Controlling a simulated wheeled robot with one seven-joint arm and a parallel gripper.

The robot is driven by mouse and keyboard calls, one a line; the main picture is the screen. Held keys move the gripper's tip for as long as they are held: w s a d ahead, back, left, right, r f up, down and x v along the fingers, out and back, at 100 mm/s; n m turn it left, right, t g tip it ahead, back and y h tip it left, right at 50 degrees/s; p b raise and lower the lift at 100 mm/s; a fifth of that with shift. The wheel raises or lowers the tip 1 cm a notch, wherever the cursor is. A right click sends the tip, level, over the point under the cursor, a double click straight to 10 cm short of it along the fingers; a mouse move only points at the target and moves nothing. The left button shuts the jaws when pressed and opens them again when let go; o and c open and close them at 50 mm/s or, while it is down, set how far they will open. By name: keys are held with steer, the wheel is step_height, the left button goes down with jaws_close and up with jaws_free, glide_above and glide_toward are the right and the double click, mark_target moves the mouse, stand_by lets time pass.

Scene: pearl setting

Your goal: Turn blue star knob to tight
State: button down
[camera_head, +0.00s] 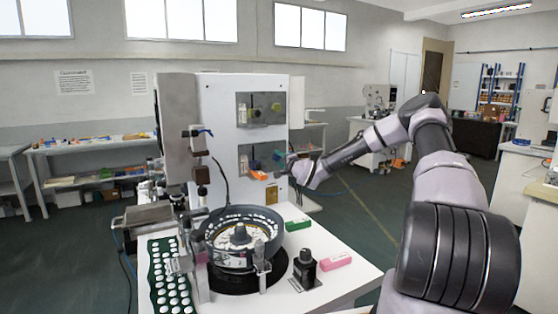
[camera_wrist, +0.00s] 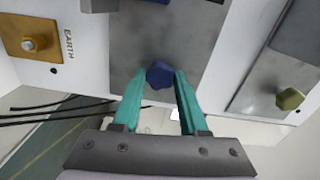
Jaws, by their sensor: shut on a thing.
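The blue star knob (camera_wrist: 159,75) sits on a grey metal plate (camera_wrist: 150,40) on the white machine panel. My gripper (camera_wrist: 160,84) has its two teal fingers on either side of the knob, with their tips at its edges, shut on it. In the head view my gripper (camera_head: 283,160) reaches the lower recessed panel of the white machine. The knob is too small and covered there to make out clearly. Any tight marking cannot be made out.
An olive knob (camera_wrist: 290,98) is on another plate to the right in the wrist view. A brass earth terminal (camera_wrist: 29,44) is at left. In the head view, an orange item (camera_head: 258,175) is close below my gripper, and a round bowl feeder (camera_head: 240,212) stands on the white table.

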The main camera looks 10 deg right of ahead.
steer(key=shift+f+m, duration=0.1)
steer(key=shift+m, duration=0.6)
steer(key=shift+c, duration=2.2)
jaws_free()
steer(key=v, duration=1)
steer(key=shift+s, duration=0.4)
steer(key=shift+d, duration=0.1)
